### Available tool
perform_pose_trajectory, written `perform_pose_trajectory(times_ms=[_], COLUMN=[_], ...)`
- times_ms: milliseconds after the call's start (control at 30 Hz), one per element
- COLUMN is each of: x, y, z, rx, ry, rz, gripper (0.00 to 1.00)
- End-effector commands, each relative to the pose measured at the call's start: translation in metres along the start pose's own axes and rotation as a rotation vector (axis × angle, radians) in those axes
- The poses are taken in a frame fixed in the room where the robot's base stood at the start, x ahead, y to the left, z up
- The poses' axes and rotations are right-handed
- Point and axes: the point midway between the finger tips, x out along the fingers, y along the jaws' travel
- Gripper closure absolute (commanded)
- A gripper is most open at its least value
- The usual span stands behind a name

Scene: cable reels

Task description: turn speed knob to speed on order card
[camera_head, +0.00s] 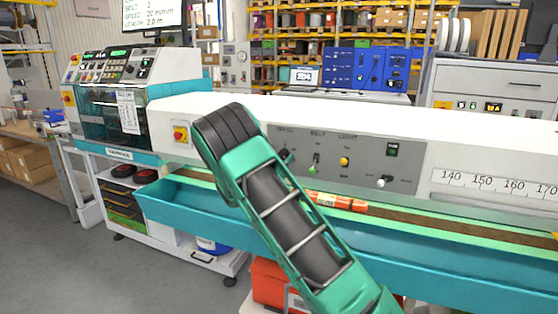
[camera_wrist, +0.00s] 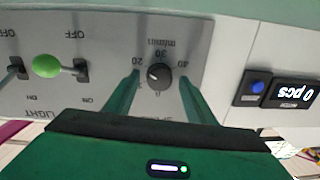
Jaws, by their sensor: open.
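In the wrist view, which is upside down, the round dark speed knob (camera_wrist: 158,75) sits on the grey panel (camera_wrist: 110,28), with 20, 30 and 40 marked around it. A small white mark shows on its left side, roughly toward 20; the exact setting is hard to read. My gripper (camera_wrist: 158,90) is open, with one green finger on each side of the knob; I cannot tell whether they touch it. In the head view my arm hides most of the gripper and knob area. A hanging screen (camera_head: 150,14) reads speed 20 m/min and length 2.0 m.
A counter display (camera_wrist: 291,90) reads 0 pcs. In the head view, a teal trough (camera_head: 165,201) runs below the panel, with an orange tube (camera_head: 337,201) above it. A white paper (camera_head: 129,112) hangs on the left machine.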

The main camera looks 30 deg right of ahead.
Motion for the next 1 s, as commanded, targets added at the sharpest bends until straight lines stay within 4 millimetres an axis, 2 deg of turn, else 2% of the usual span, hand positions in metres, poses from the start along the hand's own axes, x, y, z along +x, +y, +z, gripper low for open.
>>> perform_pose_trajectory(times_ms=[400, 533, 700, 1000], x=[-0.071, -0.089, -0.101, -0.103], y=[-0.003, -0.002, -0.002, -0.002], z=[0.001, 0.001, 0.001, 0.001], rx=[0.0, 0.0, 0.0, 0.0], ry=[-0.002, -0.002, -0.001, -0.001], rz=[-0.005, -0.003, -0.002, -0.002], gripper=[0.5, 0.5, 0.5, 0.5])
